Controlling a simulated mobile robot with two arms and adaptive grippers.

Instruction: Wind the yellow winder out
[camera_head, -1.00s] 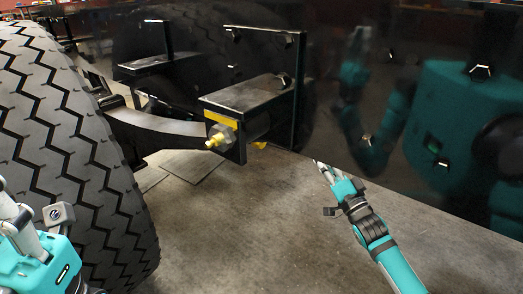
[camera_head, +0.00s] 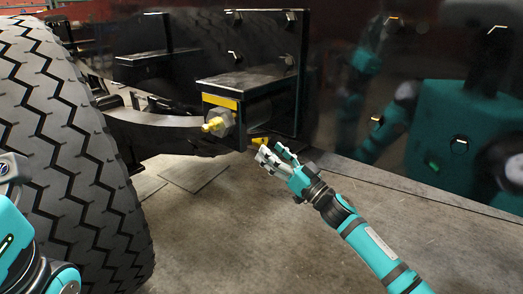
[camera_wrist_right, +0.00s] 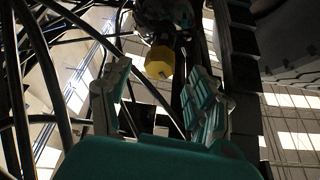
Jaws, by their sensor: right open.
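A yellow winder piece with a knob-like end (camera_head: 215,125) sticks out of a round metal fitting on the front of a dark box under the chassis. A second small yellow piece (camera_head: 260,141) shows low at the right of that box. My right gripper (camera_head: 270,152) is open, its fingertips just below and beside this second piece. In the right wrist view a yellow blocky piece (camera_wrist_right: 159,62) lies beyond and between the open fingers (camera_wrist_right: 158,75); I see no contact. Which yellow piece this is, I cannot tell for sure.
A large tyre (camera_head: 60,160) fills the left side. A dark glossy panel (camera_head: 345,110) with reflections stands at the right. The box (camera_head: 250,82) and its bracket stand above the gripper. Cables or hoses (camera_wrist_right: 50,80) run at the left of the wrist view. Floor (camera_head: 240,230) is clear.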

